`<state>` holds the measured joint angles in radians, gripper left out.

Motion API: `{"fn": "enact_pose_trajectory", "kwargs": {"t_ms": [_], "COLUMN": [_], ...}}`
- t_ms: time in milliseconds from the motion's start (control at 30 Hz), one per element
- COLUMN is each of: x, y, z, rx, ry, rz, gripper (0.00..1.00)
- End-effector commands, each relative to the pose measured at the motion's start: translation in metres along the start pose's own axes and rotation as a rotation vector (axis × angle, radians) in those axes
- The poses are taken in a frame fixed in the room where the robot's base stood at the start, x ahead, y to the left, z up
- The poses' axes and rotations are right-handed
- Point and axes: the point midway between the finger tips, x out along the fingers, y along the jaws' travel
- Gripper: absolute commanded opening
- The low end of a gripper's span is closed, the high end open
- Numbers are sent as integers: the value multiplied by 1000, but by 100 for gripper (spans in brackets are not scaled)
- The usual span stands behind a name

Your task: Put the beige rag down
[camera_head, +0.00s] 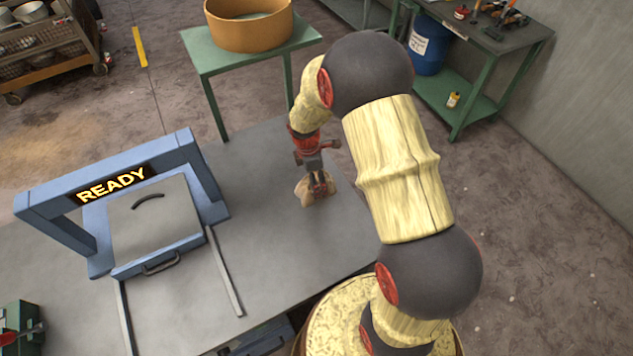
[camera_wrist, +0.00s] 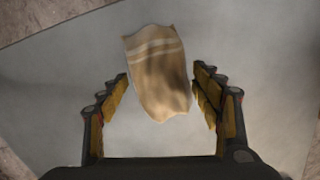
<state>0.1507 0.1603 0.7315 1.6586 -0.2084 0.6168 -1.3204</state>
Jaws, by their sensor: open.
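The beige rag (camera_wrist: 157,80), with pale stripes near one end, shows between and beyond the fingers in the wrist view. In the head view the rag (camera_head: 304,192) is at the grey table's right part, partly hidden by my gripper (camera_head: 318,190). In the wrist view my gripper (camera_wrist: 160,105) is open, with a finger on each side of the rag and visible gaps between them and the cloth. The rag appears to lie on the grey table top (camera_head: 265,240).
A blue frame with a "READY" sign (camera_head: 112,184) and a grey lidded panel (camera_head: 155,220) stands at the table's left. A green stand (camera_head: 250,62) with a round tan tub (camera_head: 248,25) is behind. A workbench (camera_head: 490,40) is at the back right. The table around the rag is clear.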

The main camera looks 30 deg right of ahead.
Motion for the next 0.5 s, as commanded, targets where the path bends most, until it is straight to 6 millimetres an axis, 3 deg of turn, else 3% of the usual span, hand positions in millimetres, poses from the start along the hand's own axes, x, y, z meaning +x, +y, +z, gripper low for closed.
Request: {"fn": "enact_pose_trajectory", "kwargs": {"t_ms": [300, 500], "x": [-69, -96], "y": [1, 1], "z": [0, 0], "rx": [-1, 0], "ry": [0, 0], "rz": [4, 3], "gripper": [65, 65]}}
